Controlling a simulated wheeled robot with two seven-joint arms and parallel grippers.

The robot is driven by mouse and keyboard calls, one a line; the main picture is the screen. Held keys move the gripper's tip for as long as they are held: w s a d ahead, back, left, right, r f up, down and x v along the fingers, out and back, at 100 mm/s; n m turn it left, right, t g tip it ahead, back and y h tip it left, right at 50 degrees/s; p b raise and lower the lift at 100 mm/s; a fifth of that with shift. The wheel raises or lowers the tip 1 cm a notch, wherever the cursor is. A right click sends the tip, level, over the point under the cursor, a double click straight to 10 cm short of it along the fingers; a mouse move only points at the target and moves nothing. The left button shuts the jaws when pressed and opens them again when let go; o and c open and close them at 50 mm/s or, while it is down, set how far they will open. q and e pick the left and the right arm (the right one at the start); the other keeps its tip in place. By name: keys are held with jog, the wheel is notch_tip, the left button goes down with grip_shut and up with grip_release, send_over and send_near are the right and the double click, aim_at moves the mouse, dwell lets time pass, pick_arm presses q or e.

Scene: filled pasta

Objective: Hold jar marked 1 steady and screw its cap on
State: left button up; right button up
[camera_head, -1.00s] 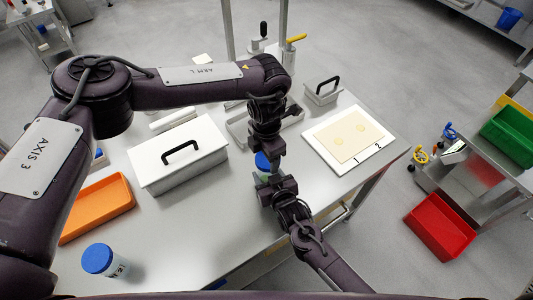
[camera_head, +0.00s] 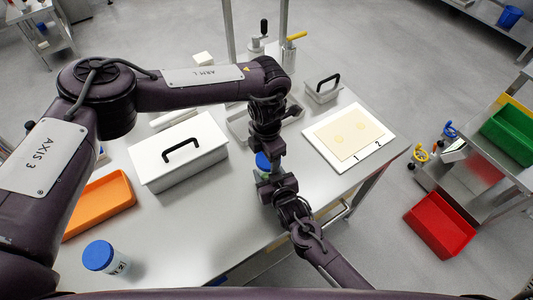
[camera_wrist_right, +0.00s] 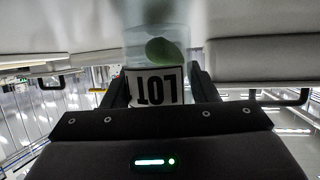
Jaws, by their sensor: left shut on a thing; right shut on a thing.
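A jar with a blue cap (camera_head: 263,161) stands at the middle front of the table, mostly hidden by my grippers. My left gripper (camera_head: 266,157) points down from above and is shut on the blue cap. My right gripper (camera_head: 268,180) comes in from the front, lower down, and is shut on the jar's body. In the right wrist view the clear jar (camera_wrist_right: 157,48) sits between the fingers, with a dark-lettered white label and something green inside. A number 1 on it cannot be made out. Whether the cap is seated on the thread is hidden.
A second blue-capped jar (camera_head: 100,257) stands at front left, near an orange tray (camera_head: 124,186). A white lidded box (camera_head: 150,172) is left of my grippers. A white board (camera_head: 378,119) marked 1 and 2, with pale pasta, lies right. A small handled box (camera_head: 322,96) stands behind.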

pick_arm(q)
jog(key=shift+a+f, duration=0.1)
jog(key=shift+f, duration=0.25)
jog(key=o, duration=1)
jog(key=shift+s, duration=0.1)
jog(key=shift+c, duration=0.2)
jog(key=shift+o, duration=0.2)
jog(key=shift+s+d, duration=0.2)
jog(key=shift+d+r, duration=0.1)
jog(key=shift+r, duration=0.35)
jog(key=shift+w+a+r, duration=0.1)
jog(key=shift+w+r, duration=0.05)
jog(key=shift+r, duration=0.85)
jog(key=shift+w+a+r, duration=0.1)
jog(key=shift+r, duration=0.85)
jog(key=shift+w, duration=0.1)
jog(key=shift+c, duration=0.3)
